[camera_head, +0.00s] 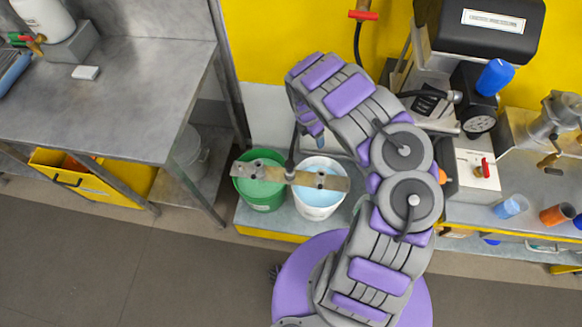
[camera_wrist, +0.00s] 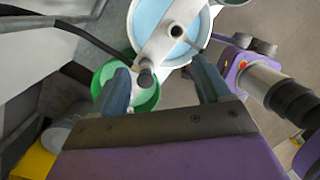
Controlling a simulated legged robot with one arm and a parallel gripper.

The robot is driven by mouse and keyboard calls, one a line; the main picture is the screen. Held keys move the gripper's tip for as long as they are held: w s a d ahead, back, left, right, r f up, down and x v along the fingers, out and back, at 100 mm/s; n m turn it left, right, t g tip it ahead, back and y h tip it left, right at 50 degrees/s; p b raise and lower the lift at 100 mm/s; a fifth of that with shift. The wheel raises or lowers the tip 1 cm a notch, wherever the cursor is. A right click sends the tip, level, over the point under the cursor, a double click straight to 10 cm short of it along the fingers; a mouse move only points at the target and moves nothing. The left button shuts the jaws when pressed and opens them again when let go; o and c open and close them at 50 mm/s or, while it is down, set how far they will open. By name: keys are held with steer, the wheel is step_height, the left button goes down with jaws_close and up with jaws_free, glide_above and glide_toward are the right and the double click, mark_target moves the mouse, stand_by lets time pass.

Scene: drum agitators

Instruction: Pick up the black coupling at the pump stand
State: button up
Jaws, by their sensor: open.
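A dark, round-ended piece that looks like the black coupling (camera_wrist: 146,77) shows in the wrist view, at the end of a black hose (camera_wrist: 90,38) by a metal bar. My gripper (camera_wrist: 158,67) is open, with one finger on each side of this piece in the picture. I cannot tell whether the fingers are level with it, and I see no contact. In the head view the black coupling (camera_head: 291,170) stands upright at the middle of the metal bar (camera_head: 325,181). My arm bends over from the right, and its fingers are not clear there.
A green pail (camera_head: 262,193) and a white pail (camera_head: 318,205) with pale blue liquid stand under the bar on a low stand. A steel table (camera_head: 110,110) is at left. A bench (camera_head: 490,217) with a machine and cups is at right. Floor (camera_head: 150,265) is clear in front.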

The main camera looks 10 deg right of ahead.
mark_target(290, 163)
steer(key=a+f+n+y, duration=0.25)
steer(key=a+f, duration=0.35)
steer(key=a, duration=0.4)
steer(key=shift+n, duration=0.55)
step_height(290, 163, down, 11)
steer(key=b, duration=0.5)
steer(key=shift+w+f, duration=0.1)
steer(key=shift+f, duration=0.3)
steer(key=shift+d+f+b, duration=0.5)
step_height(290, 163, down, 5)
steer(key=shift+a+r+b, duration=0.15)
steer(key=shift+r+b, duration=0.05)
steer(key=shift+b, duration=1)
steer(key=shift+r, duration=0.1)
